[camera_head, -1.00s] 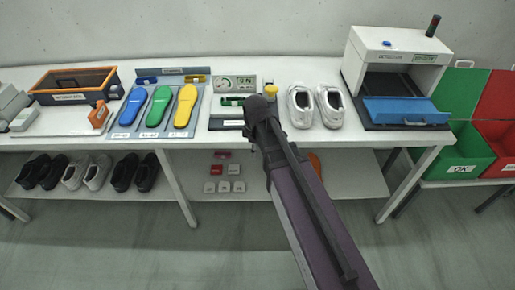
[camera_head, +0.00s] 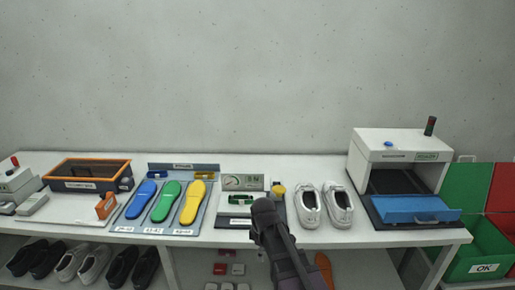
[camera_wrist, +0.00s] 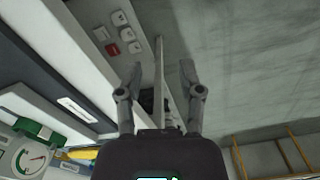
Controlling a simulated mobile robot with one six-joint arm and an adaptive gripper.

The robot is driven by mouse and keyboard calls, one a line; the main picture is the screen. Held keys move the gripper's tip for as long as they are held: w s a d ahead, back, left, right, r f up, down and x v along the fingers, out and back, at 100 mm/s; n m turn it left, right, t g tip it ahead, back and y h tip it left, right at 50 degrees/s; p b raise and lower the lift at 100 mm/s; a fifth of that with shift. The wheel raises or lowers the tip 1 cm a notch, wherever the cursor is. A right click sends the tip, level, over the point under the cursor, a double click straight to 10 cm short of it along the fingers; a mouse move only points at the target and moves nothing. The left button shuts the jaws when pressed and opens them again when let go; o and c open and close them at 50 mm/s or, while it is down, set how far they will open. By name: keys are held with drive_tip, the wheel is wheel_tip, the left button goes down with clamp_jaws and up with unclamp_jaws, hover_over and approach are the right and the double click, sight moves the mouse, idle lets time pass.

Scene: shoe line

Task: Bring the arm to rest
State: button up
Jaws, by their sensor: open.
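My gripper (camera_wrist: 161,78) shows in the wrist view with its two fingers spread apart and nothing between them. Past the fingers are a table edge, the floor and several small white and red boxes (camera_wrist: 112,48). In the head view my dark arm reaches up from the bottom edge to the table front, between the gauge panel and the white shoes. My gripper's fingers cannot be made out there.
White shoes (camera_head: 308,205) stand right of my arm, near the machine with a blue flap (camera_head: 415,209). Left are the gauge panel (camera_head: 243,183), coloured insoles (camera_head: 168,201) and an orange-rimmed bin (camera_head: 88,175). A green OK bin (camera_head: 478,250) stands far right.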

drive_tip(key=s+d+m, duration=0.4)
drive_tip(key=d+m, duration=0.3)
drive_tip(key=s+d+m, duration=0.3)
drive_tip(key=d+m, duration=0.4)
drive_tip(key=shift+s+d+m, duration=0.3)
drive_tip(key=shift+s, duration=0.1)
